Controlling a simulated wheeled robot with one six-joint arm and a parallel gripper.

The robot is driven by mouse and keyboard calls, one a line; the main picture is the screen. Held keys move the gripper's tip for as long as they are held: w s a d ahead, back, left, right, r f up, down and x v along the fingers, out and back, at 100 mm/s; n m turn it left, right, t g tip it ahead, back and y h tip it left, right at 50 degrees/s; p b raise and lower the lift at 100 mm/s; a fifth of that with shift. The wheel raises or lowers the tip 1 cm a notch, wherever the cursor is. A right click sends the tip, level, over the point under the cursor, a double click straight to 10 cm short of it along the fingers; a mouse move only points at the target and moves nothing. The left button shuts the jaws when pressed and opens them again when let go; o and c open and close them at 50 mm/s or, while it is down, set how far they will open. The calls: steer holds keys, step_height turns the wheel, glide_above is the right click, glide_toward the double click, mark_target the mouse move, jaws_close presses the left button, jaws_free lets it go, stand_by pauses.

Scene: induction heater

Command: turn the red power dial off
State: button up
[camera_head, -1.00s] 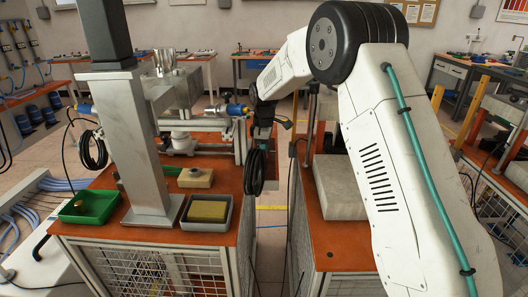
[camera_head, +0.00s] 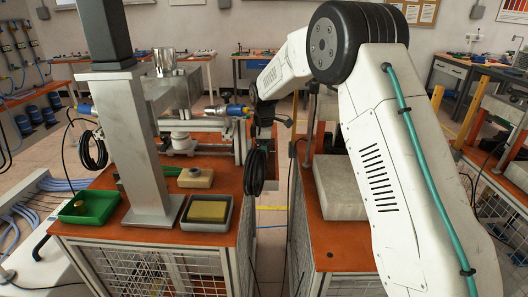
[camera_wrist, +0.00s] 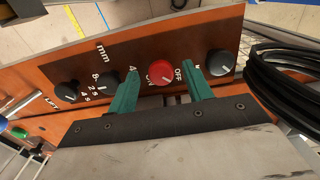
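The red power dial (camera_wrist: 162,73) sits on a dark panel in the wrist view, with an ON label on its left and an OFF label on its right. I cannot tell clearly which way its pointer faces. My gripper (camera_wrist: 160,78) is open, with one green finger on each side of the dial. Small gaps seem to show between the fingers and the dial; contact is unclear. In the head view the dial is not visible and the fingers cannot be made out.
A black knob (camera_wrist: 221,62) is right of the red dial, and two more (camera_wrist: 107,82) (camera_wrist: 67,91) are left. A coil of black cable (camera_wrist: 292,82) hangs close on the right. In the head view, a green tray (camera_head: 103,211) and a grey tray (camera_head: 187,225) stand on the orange bench.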

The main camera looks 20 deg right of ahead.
step_height(320, 180, up, 8)
steer(key=shift+f, duration=0.1)
stand_by(0.4)
